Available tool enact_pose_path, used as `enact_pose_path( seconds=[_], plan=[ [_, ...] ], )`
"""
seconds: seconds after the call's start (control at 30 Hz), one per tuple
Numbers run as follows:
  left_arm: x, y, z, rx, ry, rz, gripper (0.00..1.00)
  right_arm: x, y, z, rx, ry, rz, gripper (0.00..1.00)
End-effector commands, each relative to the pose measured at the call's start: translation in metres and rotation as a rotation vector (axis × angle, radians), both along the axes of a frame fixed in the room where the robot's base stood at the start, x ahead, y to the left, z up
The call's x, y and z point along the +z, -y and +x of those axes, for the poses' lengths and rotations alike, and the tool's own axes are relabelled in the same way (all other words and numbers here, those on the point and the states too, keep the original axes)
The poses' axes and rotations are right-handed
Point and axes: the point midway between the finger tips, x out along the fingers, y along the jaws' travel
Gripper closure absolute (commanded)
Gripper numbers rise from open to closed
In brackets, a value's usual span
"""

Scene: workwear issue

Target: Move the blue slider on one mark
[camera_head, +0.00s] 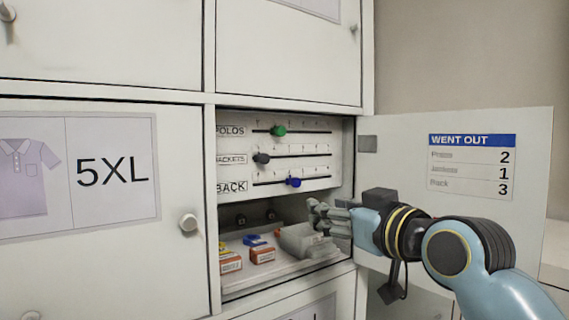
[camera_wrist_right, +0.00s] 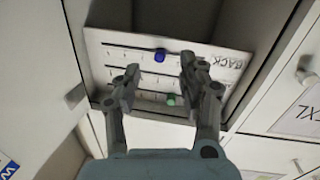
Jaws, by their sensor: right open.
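The blue slider (camera_head: 293,182) sits near the middle of the lowest track, labelled BACK, on a white panel (camera_head: 325,128) inside the open locker. It also shows in the right wrist view (camera_wrist_right: 159,55), where the panel appears upside down. My right gripper (camera_head: 318,212) is open and empty, below and slightly right of the blue slider in the head view. In the wrist view its two fingertips (camera_wrist_right: 160,68) frame the slider from either side, apart from it. Whether they are at its depth cannot be told. My left gripper is not in view.
A green slider (camera_head: 278,130) and a grey slider (camera_head: 262,158) sit on the upper tracks. Small boxes (camera_head: 262,254) and a grey container (camera_head: 300,240) occupy the shelf below. The open door (camera_head: 400,150) at right carries a WENT OUT card (camera_head: 471,166) reading 2, 1, 3.

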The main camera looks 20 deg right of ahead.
Motion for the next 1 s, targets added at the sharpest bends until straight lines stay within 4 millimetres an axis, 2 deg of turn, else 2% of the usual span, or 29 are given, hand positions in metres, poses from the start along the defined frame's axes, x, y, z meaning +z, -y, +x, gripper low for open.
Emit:
enact_pose_path(
  seconds=[0.03, 0.13, 0.27, 0.4, 0.7, 1.0],
  plan=[
    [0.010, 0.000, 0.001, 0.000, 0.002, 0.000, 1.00, 0.020, 0.000, 0.003, 0.000, 0.018, 0.001, 0.58],
    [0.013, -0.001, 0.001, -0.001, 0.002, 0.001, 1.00, 0.028, -0.001, 0.009, -0.001, 0.030, 0.001, 0.58],
    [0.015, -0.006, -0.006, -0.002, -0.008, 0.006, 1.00, 0.028, -0.004, 0.024, -0.001, 0.030, 0.004, 0.58],
    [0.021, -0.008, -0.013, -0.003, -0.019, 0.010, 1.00, 0.028, -0.010, 0.052, -0.002, 0.030, 0.003, 0.58],
    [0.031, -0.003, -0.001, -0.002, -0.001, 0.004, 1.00, 0.027, -0.020, 0.101, -0.002, 0.029, 0.001, 0.58],
    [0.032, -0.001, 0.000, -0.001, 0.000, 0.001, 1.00, 0.025, -0.023, 0.112, -0.002, 0.029, 0.000, 0.58]
  ],
)
